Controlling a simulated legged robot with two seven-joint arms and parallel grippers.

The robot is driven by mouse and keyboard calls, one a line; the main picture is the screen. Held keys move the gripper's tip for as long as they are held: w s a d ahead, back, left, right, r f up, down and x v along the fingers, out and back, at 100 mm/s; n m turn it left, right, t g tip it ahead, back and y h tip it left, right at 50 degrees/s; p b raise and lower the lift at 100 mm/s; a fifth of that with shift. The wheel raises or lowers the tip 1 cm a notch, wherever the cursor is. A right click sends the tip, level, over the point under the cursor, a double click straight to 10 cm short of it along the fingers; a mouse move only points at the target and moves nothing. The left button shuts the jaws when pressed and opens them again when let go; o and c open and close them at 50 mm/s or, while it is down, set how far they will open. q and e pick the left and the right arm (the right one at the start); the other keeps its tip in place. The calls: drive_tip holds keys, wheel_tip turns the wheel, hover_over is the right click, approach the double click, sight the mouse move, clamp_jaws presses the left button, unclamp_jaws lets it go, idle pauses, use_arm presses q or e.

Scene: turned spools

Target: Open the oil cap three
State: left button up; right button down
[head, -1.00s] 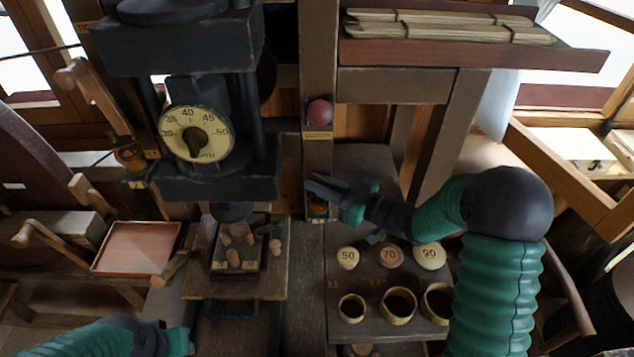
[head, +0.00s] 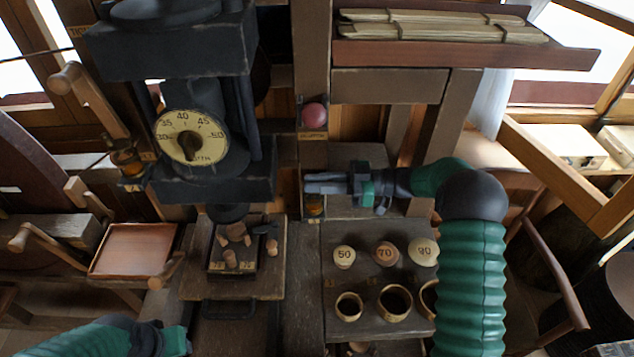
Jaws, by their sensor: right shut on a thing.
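My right gripper (head: 312,184) reaches in from the right to the brown upright post and is shut on what appears to be an oil cap on top of a small amber oil cup (head: 314,207). The fingers hide the cap, so I cannot see how far it is turned or lifted. Another amber oil cup (head: 124,160) stands at the left of the dial press, beside a wooden lever. My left gripper (head: 178,341) is low at the left, away from both cups; its fingers are not clear.
A press with a round dial (head: 190,140) stands left of the post. Discs marked 50, 70 and 90 and wooden rings (head: 395,302) sit on a board below. A reddish tray (head: 133,249) is at left.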

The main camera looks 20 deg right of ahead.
drive_tip(key=shift+r, duration=0.15)
drive_tip(key=c, duration=1.4)
unclamp_jaws()
